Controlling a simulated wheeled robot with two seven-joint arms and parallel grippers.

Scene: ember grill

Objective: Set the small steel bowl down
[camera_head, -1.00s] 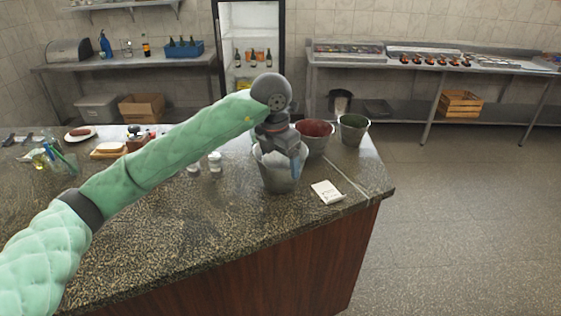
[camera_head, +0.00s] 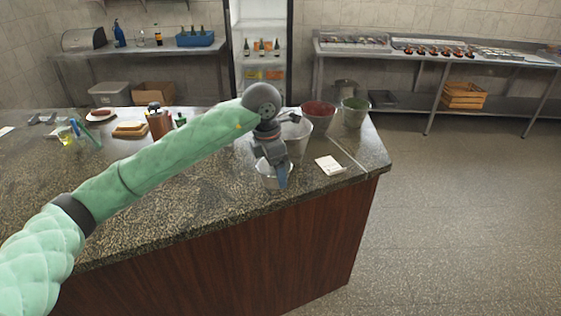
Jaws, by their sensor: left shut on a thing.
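The small steel bowl (camera_head: 266,183) is near the front edge of the speckled stone counter (camera_head: 180,205), and its far side is partly hidden by my gripper. My left gripper (camera_head: 274,170) points down and is shut on the bowl. I cannot tell whether the bowl's base touches the counter or hangs just above it. My right gripper is not in view.
A bucket with red contents (camera_head: 318,116) and one with green contents (camera_head: 354,113) stand farther back. A white paper (camera_head: 329,165) lies to the right. The counter's front left is clear.

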